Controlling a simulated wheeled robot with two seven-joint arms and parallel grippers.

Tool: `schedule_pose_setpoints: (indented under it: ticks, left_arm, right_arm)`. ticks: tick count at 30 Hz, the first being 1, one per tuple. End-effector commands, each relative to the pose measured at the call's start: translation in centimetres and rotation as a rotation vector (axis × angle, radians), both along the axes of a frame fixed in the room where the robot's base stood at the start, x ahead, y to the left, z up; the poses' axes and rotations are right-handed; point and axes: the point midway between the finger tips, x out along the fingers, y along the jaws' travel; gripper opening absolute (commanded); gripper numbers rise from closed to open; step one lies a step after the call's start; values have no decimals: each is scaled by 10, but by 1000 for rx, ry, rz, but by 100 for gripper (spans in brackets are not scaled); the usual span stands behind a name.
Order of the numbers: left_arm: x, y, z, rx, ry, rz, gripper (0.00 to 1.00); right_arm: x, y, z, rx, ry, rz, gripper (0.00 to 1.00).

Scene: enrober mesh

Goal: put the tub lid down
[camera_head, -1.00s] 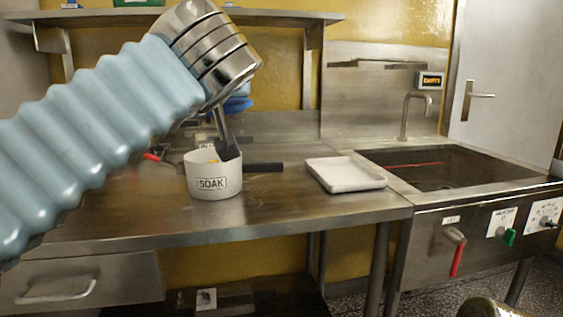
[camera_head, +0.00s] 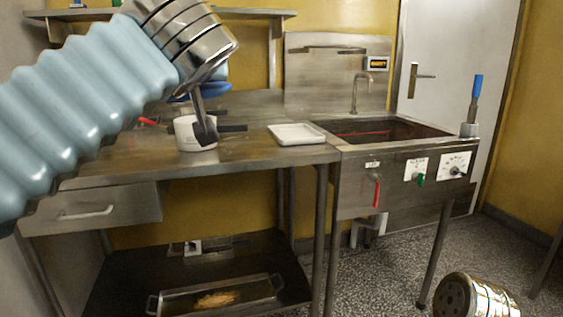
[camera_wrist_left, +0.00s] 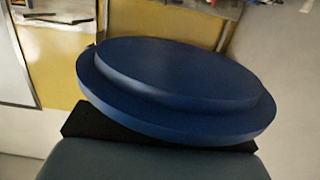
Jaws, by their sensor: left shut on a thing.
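The blue round tub lid (camera_wrist_left: 175,85) fills the middle of the left wrist view, with a dark finger pad (camera_wrist_left: 75,122) of my left gripper under its near edge. In the head view the lid (camera_head: 205,91) shows as a blue strip, largely hidden behind my left wrist. My left gripper (camera_head: 206,131) is shut on the lid. In the head view its dark finger overlaps the white pot (camera_head: 186,137) on the steel bench; I cannot tell how far apart they are in depth. My right gripper is not in view.
The steel bench (camera_head: 120,170) has clear room in front of the pot. A white tray (camera_head: 297,134) lies right of it, then a sink (camera_head: 380,130). A red handle (camera_head: 148,121) and a dark bar (camera_head: 234,127) flank the pot. A lower shelf holds a pan (camera_head: 216,298).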

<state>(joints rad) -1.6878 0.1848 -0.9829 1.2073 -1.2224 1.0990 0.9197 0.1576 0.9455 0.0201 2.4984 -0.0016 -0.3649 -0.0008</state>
Motion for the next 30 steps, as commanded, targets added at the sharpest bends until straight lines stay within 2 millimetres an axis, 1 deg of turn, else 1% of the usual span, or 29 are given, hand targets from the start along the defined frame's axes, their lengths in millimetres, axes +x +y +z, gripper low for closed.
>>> schedule_pose_setpoints:
  ticks: [2,8,11,14,17,20,24,27,30]
  left_arm:
    - [2,-2,-3,2,1,-7,0]
    - [20,-22,-24,3,3,-78,0]
    - [30,-33,-37,3,3,-121,0]
    - [42,-45,-55,3,4,-172,0]
    - [55,-59,-77,3,4,-233,0]
    - [69,-74,-103,5,6,-298,0]
    - [87,-92,-143,6,7,-389,0]
    - [96,-101,-168,8,5,-441,0]
    - [103,-106,-188,9,5,-479,0]
  right_arm:
    - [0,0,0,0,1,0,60]
    - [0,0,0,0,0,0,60]
    - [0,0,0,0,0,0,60]
    - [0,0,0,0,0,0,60]
    - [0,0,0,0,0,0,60]
    - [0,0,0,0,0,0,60]
    - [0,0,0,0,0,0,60]
    - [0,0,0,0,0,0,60]
    - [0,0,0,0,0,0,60]
